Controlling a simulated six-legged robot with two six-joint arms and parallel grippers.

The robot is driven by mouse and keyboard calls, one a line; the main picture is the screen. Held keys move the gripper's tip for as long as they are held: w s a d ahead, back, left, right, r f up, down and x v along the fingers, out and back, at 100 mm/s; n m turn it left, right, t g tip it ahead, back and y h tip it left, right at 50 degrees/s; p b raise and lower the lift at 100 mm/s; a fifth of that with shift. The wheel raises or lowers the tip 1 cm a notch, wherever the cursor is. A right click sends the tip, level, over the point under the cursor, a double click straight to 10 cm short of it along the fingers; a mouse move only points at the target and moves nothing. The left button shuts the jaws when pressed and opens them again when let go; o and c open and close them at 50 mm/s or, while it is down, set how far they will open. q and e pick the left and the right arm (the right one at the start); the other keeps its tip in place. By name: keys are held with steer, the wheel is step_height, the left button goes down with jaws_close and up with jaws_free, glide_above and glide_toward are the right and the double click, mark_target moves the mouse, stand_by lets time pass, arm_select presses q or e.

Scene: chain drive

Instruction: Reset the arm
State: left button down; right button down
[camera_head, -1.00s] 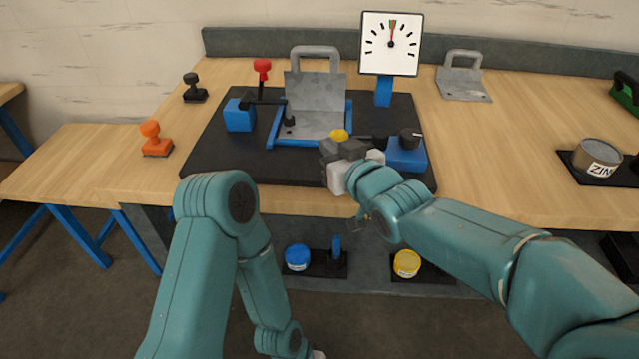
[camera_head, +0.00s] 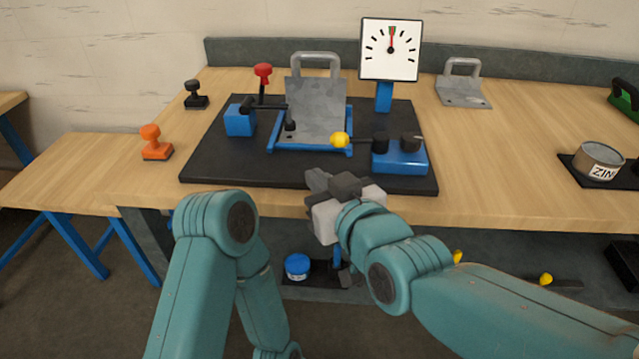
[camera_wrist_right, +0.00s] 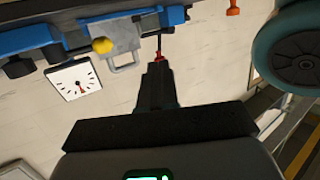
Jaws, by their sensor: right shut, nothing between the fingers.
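My right gripper (camera_head: 318,181) is in front of the black base board's front edge in the head view, apart from the fixture. Its fingers are shut and empty; they also show in the right wrist view (camera_wrist_right: 158,68). My left arm (camera_head: 225,270) hangs down at the lower left, and its gripper is out of the picture. On the black board (camera_head: 225,165) stands a blue fixture holding a grey plate with a handle (camera_head: 316,105). A lever with a yellow knob (camera_head: 340,140) sticks out from a blue block (camera_head: 400,158) at the right.
A red-knobbed lever (camera_head: 263,72), a black stamp (camera_head: 195,95) and an orange stamp (camera_head: 155,143) are at the left. A spare grey plate (camera_head: 463,88) and a tin (camera_head: 598,160) are at the right. A blue tin (camera_head: 297,266) sits below the tabletop.

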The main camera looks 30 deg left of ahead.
stand_by(0.4)
steer(key=w+d+f+m+g+h, duration=0.1)
steer(key=d+f+m+h, duration=0.1)
steer(key=d+f, duration=0.6)
steer(key=w+d+f+m+g+h, duration=0.15)
steer(key=d+f, duration=0.25)
steer(key=f, duration=0.8)
steer(key=d+f+m+g+h, duration=0.1)
steer(key=d+f+m+h, duration=0.2)
steer(key=d+f, duration=0.5)
steer(key=s+d+f+m+g+h, duration=0.1)
steer(key=s+d+f+m+g, duration=0.1)
steer(key=s+d+f, duration=0.3)
steer(key=s+d+f+m+g, duration=0.2)
steer(key=s+f, duration=0.5)
steer(key=f, duration=0.1)
steer(key=s+d+f+m+g+h, duration=0.1)
steer(key=s+d+f+m+g, duration=0.1)
steer(key=s+d+f, duration=0.35)
step_height(320, 180, up, 13)
steer(key=s+a+p, duration=0.1)
steer(key=p, duration=1.3)
steer(key=shift+s+a, duration=0.2)
steer(key=shift+a, duration=0.1)
